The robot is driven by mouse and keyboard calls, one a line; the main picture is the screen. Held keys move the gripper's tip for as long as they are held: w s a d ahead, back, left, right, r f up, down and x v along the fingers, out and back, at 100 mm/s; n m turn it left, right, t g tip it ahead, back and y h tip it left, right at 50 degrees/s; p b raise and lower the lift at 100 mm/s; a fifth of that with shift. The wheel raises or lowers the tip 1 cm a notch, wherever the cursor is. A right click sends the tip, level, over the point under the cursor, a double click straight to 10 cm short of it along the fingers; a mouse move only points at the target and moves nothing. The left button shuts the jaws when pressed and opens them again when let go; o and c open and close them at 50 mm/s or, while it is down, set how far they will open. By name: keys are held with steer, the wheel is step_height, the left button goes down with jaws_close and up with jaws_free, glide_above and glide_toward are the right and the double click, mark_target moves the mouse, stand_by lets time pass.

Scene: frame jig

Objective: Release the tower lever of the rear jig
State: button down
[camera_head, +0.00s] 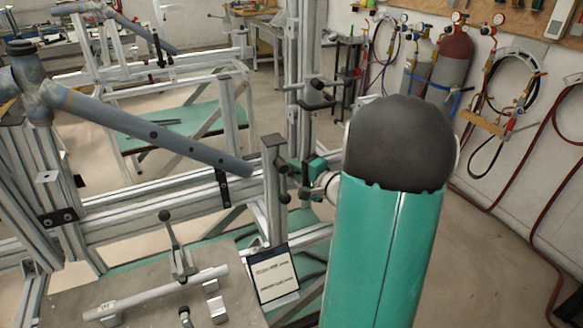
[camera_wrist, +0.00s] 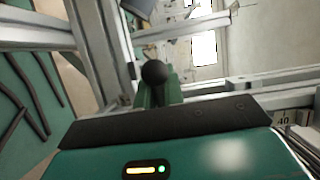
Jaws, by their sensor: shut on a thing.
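The rear jig's tower is an upright metal post (camera_head: 270,205) at the right end of the aluminium frame, close to the end of the grey-blue tube. My gripper (camera_head: 304,168) is at the right of this post, partly hidden behind my arm. In the wrist view, the tower lever's black ball knob (camera_wrist: 155,72) shows at the green fingers of my gripper (camera_wrist: 157,92). The fingers are shut on the lever. The lever's shaft and pivot are mostly hidden, and I cannot tell its exact angle.
The grey-blue frame tube (camera_head: 150,130) slopes down towards the post. Aluminium profiles surround the gripper.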

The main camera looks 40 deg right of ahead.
steer(key=shift+a, duration=0.1)
steer(key=r+m+t, duration=0.1)
steer(key=m, duration=0.2)
steer(key=d+r+m+t, duration=0.1)
steer(key=r+m, duration=0.1)
steer(key=m, duration=0.1)
steer(key=r+m+t, duration=0.1)
steer(key=m, duration=0.2)
steer(key=shift+s+d+r+h, duration=0.15)
steer(key=shift+s+d+h, duration=0.05)
steer(key=shift+h, duration=0.2)
steer(key=shift+r+t, duration=0.1)
steer(key=shift+t, duration=0.2)
steer(key=c, duration=1.5)
jaws_free()
steer(key=shift+d, duration=0.15)
steer(key=shift+s, duration=0.45)
steer(key=v, duration=1.3)
